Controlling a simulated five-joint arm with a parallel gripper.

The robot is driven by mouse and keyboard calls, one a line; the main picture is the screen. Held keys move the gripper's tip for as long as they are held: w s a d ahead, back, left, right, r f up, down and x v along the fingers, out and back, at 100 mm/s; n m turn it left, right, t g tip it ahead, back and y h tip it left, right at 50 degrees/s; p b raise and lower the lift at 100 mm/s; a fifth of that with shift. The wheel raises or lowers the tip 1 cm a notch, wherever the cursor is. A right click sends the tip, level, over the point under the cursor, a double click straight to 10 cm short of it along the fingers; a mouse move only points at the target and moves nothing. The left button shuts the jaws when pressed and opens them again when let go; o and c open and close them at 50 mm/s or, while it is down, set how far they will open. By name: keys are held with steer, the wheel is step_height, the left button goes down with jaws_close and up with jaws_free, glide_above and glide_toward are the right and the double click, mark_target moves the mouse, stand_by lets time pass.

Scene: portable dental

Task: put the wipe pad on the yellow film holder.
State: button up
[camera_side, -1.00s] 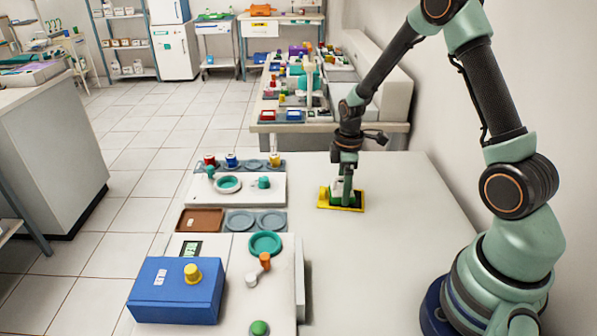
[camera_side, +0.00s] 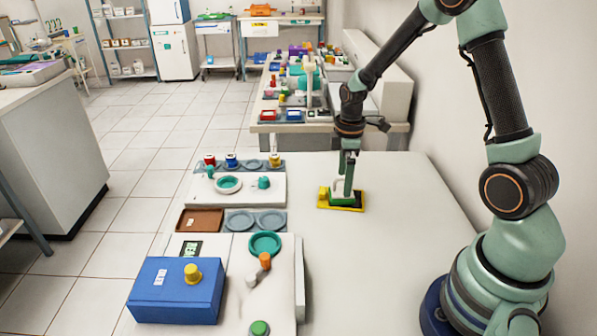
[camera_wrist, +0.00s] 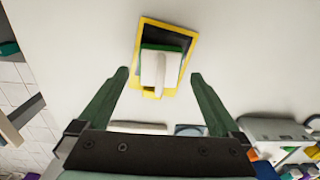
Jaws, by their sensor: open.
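The yellow film holder (camera_side: 324,198) lies flat on the white table, a yellow frame with a dark inner area; it also shows in the wrist view (camera_wrist: 140,36). The wipe pad (camera_wrist: 160,68), a green base with a white upright grip, rests on the holder, over the lower part of its dark area in the wrist view. In the side view the pad is partly hidden behind the fingers. My gripper (camera_side: 347,178) is just above the pad, pointing down. In the wrist view my gripper (camera_wrist: 160,77) has its fingers spread on both sides of the pad, with gaps to it.
Left of the holder is a station with dishes and coloured knobs (camera_side: 228,184), then a brown tray (camera_side: 200,220). A blue box (camera_side: 176,290) with a yellow knob stands at the front left. The table right of the holder is clear.

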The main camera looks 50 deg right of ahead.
step_height(320, 180, up, 8)
steer(key=shift+f, duration=0.15)
steer(key=shift+a+r, duration=0.15)
steer(key=shift+r, duration=0.5)
steer(key=s+a+r+m+t, duration=0.5)
steer(key=s+a+r+m, duration=0.4)
steer(key=a+r, duration=0.2)
steer(key=shift+s+a+t, duration=0.3)
steer(key=shift+s+a, duration=0.1)
steer(key=shift+a, duration=0.25)
steer(key=shift+r, duration=0.15)
